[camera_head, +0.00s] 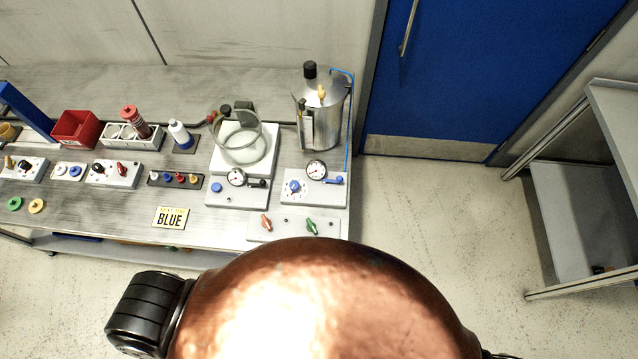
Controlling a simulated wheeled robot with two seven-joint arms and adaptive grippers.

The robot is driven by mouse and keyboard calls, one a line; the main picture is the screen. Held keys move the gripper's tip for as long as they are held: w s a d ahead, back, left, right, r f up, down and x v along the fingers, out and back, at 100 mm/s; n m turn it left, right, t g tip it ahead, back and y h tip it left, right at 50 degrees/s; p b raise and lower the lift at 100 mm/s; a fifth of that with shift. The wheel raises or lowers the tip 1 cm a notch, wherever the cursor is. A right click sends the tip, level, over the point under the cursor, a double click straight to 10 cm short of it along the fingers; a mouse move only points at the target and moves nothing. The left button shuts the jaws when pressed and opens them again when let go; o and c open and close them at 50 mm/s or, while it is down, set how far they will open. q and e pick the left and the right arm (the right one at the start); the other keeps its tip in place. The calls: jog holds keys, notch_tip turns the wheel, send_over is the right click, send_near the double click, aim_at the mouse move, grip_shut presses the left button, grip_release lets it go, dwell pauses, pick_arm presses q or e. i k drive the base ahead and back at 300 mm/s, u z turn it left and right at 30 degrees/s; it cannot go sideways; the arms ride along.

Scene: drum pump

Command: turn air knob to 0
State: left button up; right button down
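Knobs sit on several panels on the grey bench, and I cannot read which one is the air knob. A blue knob (294,186) is on the right gauge panel, beside a round dial gauge (316,169). Another blue knob (217,187) is on the left gauge panel, beside a second dial gauge (236,177). An orange-red handle (266,223) and a green handle (312,227) are on the front panel. The scale marks and knob settings are too small to read. Neither of my grippers is in view.
A blue door (490,75) stands behind, a shelf (590,210) at right. Floor between is clear. My body blocks the lower middle.

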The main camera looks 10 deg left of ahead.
aim_at(294, 185)
jog(key=z, duration=0.5)
jog(key=k, duration=1.1)
jog(key=u, duration=0.7)
jog(key=i, duration=0.9)
jog(key=u, duration=0.6)
